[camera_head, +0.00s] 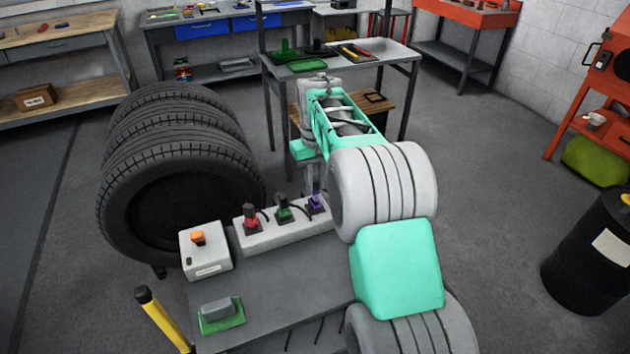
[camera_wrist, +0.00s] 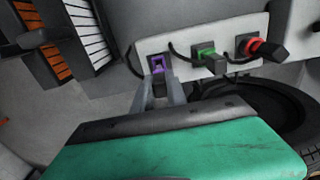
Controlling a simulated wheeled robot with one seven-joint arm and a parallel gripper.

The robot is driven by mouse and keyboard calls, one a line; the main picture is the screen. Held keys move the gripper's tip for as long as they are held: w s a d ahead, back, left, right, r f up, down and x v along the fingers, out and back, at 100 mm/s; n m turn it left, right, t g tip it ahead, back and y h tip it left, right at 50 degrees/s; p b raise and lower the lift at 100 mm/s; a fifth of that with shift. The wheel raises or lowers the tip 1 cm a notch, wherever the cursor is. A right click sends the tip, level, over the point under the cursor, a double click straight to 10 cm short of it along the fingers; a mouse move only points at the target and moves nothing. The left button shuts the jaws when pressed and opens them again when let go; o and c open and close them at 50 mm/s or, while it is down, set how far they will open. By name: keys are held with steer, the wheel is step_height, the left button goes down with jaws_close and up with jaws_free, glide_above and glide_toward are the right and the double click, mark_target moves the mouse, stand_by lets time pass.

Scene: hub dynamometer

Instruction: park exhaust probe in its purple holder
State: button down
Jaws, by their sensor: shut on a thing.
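The purple holder (camera_head: 318,207) is at the right end of a white strip; it also shows in the wrist view (camera_wrist: 157,62). My gripper (camera_wrist: 159,84) is shut on a small dark piece, apparently the exhaust probe (camera_wrist: 160,88), right at the purple holder. In the head view my gripper (camera_head: 316,187) comes down over the holder from behind. The probe is mostly hidden between the fingers. I cannot tell whether it is fully seated.
The white strip (camera_head: 290,234) also bears a green plug (camera_head: 284,208) and a red plug (camera_head: 250,215), both with black cables. A white box with an orange button (camera_head: 205,252) stands to the left. Large tyres (camera_head: 150,200) stand behind. A yellow post (camera_head: 160,315) is in front.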

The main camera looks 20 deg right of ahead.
steer(key=shift+s, duration=0.1)
steer(key=shift+f, duration=0.15)
stand_by(0.4)
steer(key=shift+f, duration=0.55)
steer(key=shift+f+b, duration=0.15)
steer(key=shift+b, duration=0.15)
steer(key=shift+f, duration=0.5)
steer(key=c, duration=1.3)
jaws_free()
steer(key=shift+o, duration=0.2)
